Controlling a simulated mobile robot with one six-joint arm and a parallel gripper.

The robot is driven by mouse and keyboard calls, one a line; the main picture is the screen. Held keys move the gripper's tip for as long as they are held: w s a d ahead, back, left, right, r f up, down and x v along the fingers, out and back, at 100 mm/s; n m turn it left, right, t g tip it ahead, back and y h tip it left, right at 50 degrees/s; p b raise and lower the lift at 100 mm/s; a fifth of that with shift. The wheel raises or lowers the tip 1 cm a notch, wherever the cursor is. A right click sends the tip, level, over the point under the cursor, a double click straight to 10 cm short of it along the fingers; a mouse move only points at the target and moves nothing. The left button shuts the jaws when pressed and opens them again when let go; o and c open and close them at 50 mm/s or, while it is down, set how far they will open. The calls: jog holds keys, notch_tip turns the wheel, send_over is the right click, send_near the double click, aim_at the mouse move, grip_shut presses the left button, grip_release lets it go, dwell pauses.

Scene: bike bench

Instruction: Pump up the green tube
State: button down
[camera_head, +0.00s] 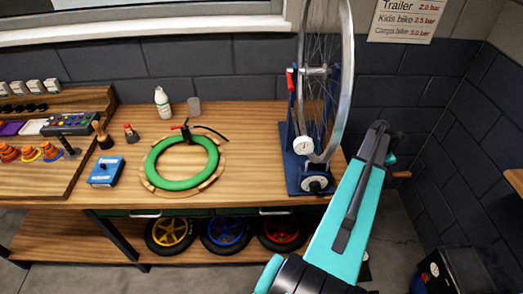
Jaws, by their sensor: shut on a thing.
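The green tube (207,173) lies as a ring on the bench, inside a pale wooden ring (150,183). A black fitting with a red lever (186,126) stands at its far edge. A short black hose (208,130) runs right from there; I cannot tell where it leads. My gripper (387,150) is right of the bench, at the end of my teal arm, which hides most of the jaws. It is shut on a wooden handle (402,175), whose end sticks out at the right. The rest of what the handle belongs to is hidden.
A blue wheel stand (293,165) with dials holds a spoked wheel (347,60) at the bench's right end. A blue box (106,171), white bottle (162,103) and grey cup (194,107) are around the tube. A wall sign (404,18) lists bar values. Small wheels (226,234) sit below.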

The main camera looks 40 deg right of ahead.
notch_tip(320, 180, down, 10)
jog(key=b, duration=0.3)
jog(key=shift+f+b, duration=0.15)
jog(key=shift+b, duration=0.15)
dwell(0.6)
notch_tip(320, 180, up, 18)
jog(key=p, duration=1)
jog(key=shift+d, duration=0.1)
notch_tip(320, 180, up, 11)
jog(key=shift+p, duration=0.3)
jog(key=shift+f, duration=0.1)
